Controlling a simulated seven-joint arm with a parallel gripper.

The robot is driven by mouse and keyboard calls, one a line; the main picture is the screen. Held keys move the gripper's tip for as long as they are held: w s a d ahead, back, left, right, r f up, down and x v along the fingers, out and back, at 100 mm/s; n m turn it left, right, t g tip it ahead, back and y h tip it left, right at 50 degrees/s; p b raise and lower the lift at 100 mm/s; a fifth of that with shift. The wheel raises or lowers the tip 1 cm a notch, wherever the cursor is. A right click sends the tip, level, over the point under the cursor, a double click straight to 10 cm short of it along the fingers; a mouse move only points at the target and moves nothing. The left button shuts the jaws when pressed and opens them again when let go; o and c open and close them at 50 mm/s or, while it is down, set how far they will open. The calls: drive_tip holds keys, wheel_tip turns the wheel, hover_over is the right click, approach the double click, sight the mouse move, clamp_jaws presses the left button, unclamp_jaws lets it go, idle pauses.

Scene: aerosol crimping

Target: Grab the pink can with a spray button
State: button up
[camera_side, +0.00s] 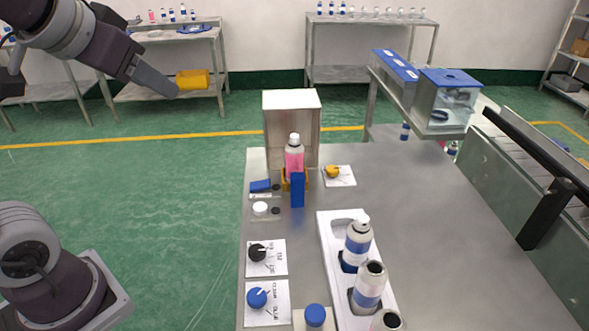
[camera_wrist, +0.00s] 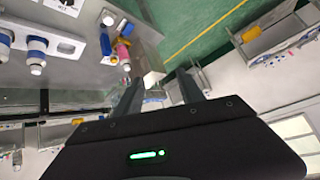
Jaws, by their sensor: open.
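The pink can (camera_side: 294,163) stands upright in a yellow and blue holder (camera_side: 297,190) on the table, in front of a pale box. A white top (camera_side: 294,138), which looks like a spray button or cap, sits on it. The can (camera_wrist: 122,50) also shows in the wrist view, up and left of the fingers. My gripper (camera_wrist: 158,82) is open, with nothing between its fingers. In the side view my gripper (camera_side: 172,90) is high at the upper left, well apart from the can. The holder hides the can's lower part.
A white rack (camera_side: 328,248) with several blue-and-white cans stands at the table's front. The pale box (camera_side: 291,98) rises directly behind the pink can. Knob panels (camera_side: 266,258) line the left edge. The table's right half (camera_side: 430,220) is clear.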

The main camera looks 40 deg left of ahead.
sight(295, 165)
drive_tip(key=w+a+r+m+t+h, duration=0.1)
drive_tip(key=w+r+m+t, duration=0.15)
drive_tip(key=w, duration=0.75)
drive_tip(key=w+a+r+m+t+h, duration=0.2)
drive_tip(key=w+r+t, duration=0.2)
drive_tip(key=w, duration=0.7)
drive_tip(key=d+f+m+g+h, duration=0.1)
drive_tip(key=f+h, duration=0.1)
drive_tip(key=f, duration=0.8)
drive_tip(key=d+f+m+g+h, duration=0.1)
drive_tip(key=d+f+g+h, duration=0.1)
drive_tip(key=f, duration=0.9)
drive_tip(key=d+f+m+g+h, duration=0.1)
drive_tip(key=f+m+h, duration=0.1)
drive_tip(key=f, duration=0.8)
drive_tip(key=shift+w+d+f+g+h, duration=0.2)
drive_tip(key=shift+d+f+g+h, duration=0.15)
drive_tip(key=shift+h, duration=0.35)
drive_tip(key=x, duration=0.7)
drive_tip(key=shift+w+a, duration=0.1)
drive_tip(key=shift+w+f, duration=0.1)
drive_tip(key=shift+w, duration=0.1)
clamp_jaws()
